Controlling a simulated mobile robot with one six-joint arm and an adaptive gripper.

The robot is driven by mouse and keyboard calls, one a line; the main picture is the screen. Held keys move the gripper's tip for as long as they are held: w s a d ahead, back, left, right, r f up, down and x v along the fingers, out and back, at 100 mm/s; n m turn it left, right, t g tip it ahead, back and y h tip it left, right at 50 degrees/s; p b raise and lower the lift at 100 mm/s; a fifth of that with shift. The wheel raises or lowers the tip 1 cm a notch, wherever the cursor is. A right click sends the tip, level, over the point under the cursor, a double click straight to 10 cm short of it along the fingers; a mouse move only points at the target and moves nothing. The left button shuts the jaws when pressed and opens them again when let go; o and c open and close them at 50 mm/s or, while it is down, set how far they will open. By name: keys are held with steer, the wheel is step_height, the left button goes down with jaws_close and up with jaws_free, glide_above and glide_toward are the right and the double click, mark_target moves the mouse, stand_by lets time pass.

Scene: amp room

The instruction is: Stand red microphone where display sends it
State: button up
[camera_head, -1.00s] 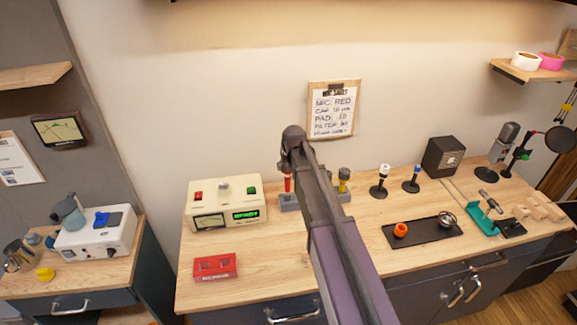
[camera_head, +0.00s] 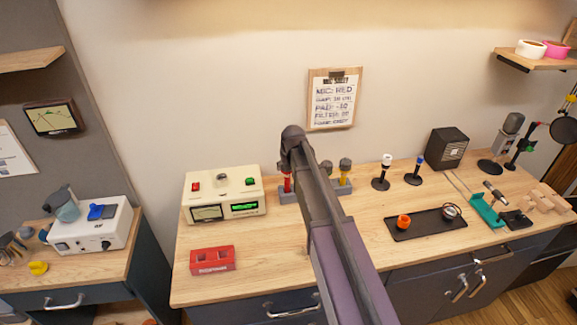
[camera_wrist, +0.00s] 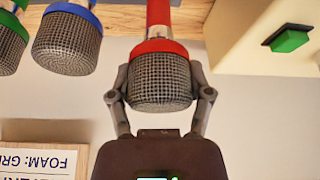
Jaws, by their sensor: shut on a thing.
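The red microphone (camera_head: 287,185) stands upright at the left end of a grey rack (camera_head: 343,190) on the wooden bench. In the wrist view, the red microphone (camera_wrist: 160,78) has a mesh head and a red band. My gripper (camera_wrist: 160,98) is shut on that head, one finger on each side. In the head view my arm hides the gripper's fingers and the middle of the rack. The display, a small green screen (camera_head: 245,207), is on a cream box (camera_head: 225,194) left of the rack; its text is too small to read.
Blue-banded (camera_wrist: 67,40) and green-banded (camera_wrist: 10,40) microphones stand beside the red one. A red block with two square recesses (camera_head: 212,268) lies at the bench's front left. Two microphones on round stands, white-topped (camera_head: 386,160) and blue-topped (camera_head: 420,162), and a black tray (camera_head: 405,232) are to the right.

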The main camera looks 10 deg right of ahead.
steer(key=shift+f+b, duration=1.3)
steer(key=shift+f, duration=0.2)
steer(key=o, duration=1.3)
steer(key=shift+o, duration=0.2)
steer(key=s+f+m+g, duration=0.1)
steer(key=s+g, duration=0.3)
steer(key=s, duration=2.5)
steer(key=shift+s+d+f+m+g+h, duration=0.25)
steer(key=shift+s+d+m+g+h, duration=0.05)
steer(key=shift+s+d, duration=0.15)
steer(key=shift+w, duration=0.1)
